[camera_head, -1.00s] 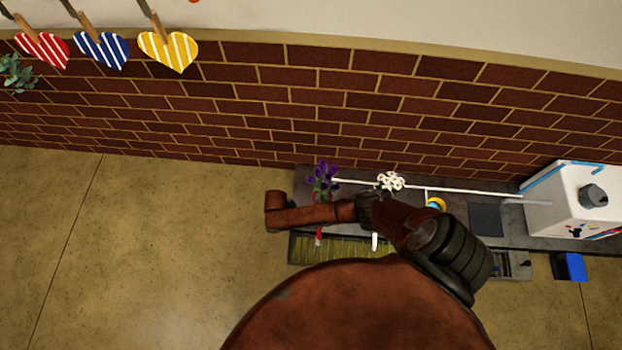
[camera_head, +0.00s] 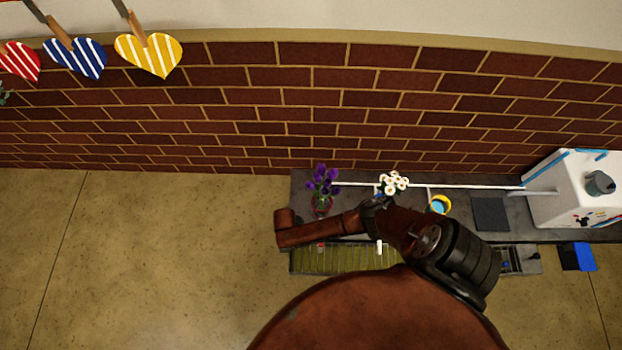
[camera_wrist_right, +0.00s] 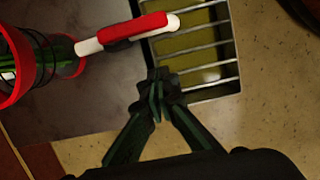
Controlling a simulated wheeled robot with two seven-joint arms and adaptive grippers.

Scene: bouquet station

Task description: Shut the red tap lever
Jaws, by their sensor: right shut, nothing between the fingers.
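The red tap lever (camera_wrist_right: 135,30) shows in the right wrist view as a red grip with white ends, reaching over the edge of a grated trough. In the head view only a small red bit (camera_head: 320,245) shows at the trough, beside my arm. My right gripper (camera_wrist_right: 157,88) is shut and empty. In the wrist picture its fingertips are below the lever, with a visible gap between them. I cannot tell their height difference. In the head view my brown arm hides the right gripper. My left gripper is not in view.
A red vase (camera_wrist_right: 16,85) with green stems stands left of the lever; its purple flowers (camera_head: 323,180) show in the head view. The grated trough (camera_head: 345,260) runs along the bench front.

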